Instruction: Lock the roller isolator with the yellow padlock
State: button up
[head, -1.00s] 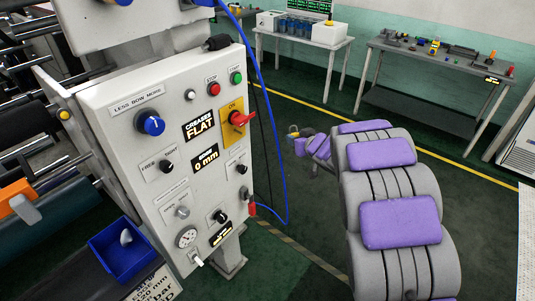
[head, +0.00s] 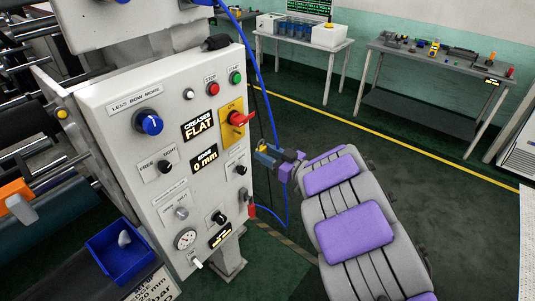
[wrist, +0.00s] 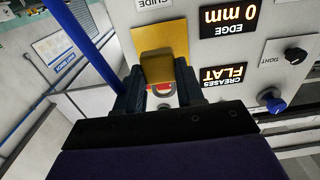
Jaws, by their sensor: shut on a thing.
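The roller isolator is a red rotary handle (head: 240,118) on a yellow plate (head: 229,134) marked ON, at the right side of the grey control panel (head: 127,128). In the wrist view the plate (wrist: 173,35) is bright yellow, and a bit of red shows behind the shackle. My gripper (head: 264,150) is just right of and below the isolator in the head view, apart from the panel. It is shut on the yellow padlock (wrist: 157,67), whose body sits between the dark fingers (wrist: 160,88). The grey shackle shows below the body. In the head view the padlock (head: 261,147) is small.
A blue cable (head: 265,95) hangs along the panel's right edge, close to my gripper. A blue bin (head: 120,253) stands below the panel at left. Two side tables (head: 300,40) stand by the far wall. The floor between is clear.

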jog(key=shift+p, duration=0.5)
jog(key=shift+p+x, duration=0.7)
jog(key=shift+x, duration=2.1)
jog(key=shift+p, duration=0.8)
jog(key=shift+w+a, duration=0.1)
jog(key=shift+a, duration=0.05)
jog(key=shift+p+x, duration=0.4)
jog(key=shift+x, duration=0.95)
jog(key=shift+f+p, duration=0.2)
jog(key=shift+p, duration=0.4)
jog(key=shift+w+a, duration=0.1)
